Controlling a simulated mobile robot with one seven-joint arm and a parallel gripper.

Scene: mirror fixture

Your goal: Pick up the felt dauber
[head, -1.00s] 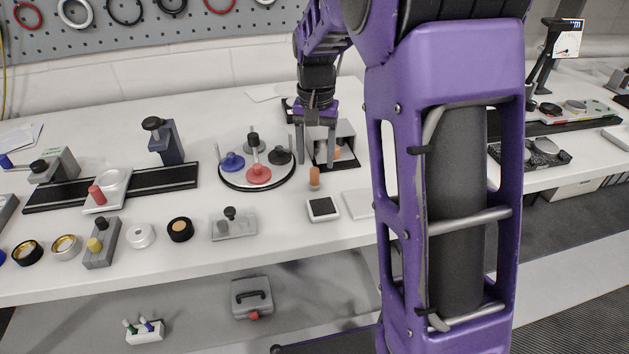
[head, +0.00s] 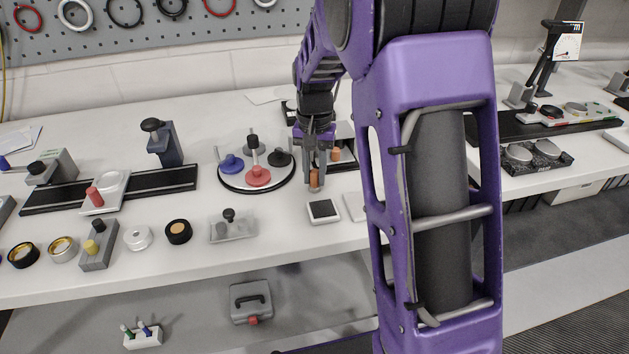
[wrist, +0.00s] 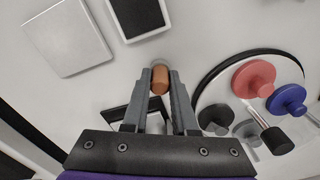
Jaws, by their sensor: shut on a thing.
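The felt dauber (head: 315,180) is a small upright cylinder, orange-brown on top with a pale lower end. It stands at the same spot on the white table, just behind a small black-topped pad (head: 323,210). My gripper (head: 314,184) points down and is shut on the dauber, one finger on each side. In the wrist view the dauber (wrist: 160,79) shows between the two fingertips (wrist: 160,88). The fingers partly hide it, and I cannot see any gap between it and the table.
A round turntable (head: 232,182) with red, blue and dark handled stamps stands close left of my gripper. A box (head: 346,141) with another orange piece is behind it. A pale flat block (head: 355,206) lies right of the pad.

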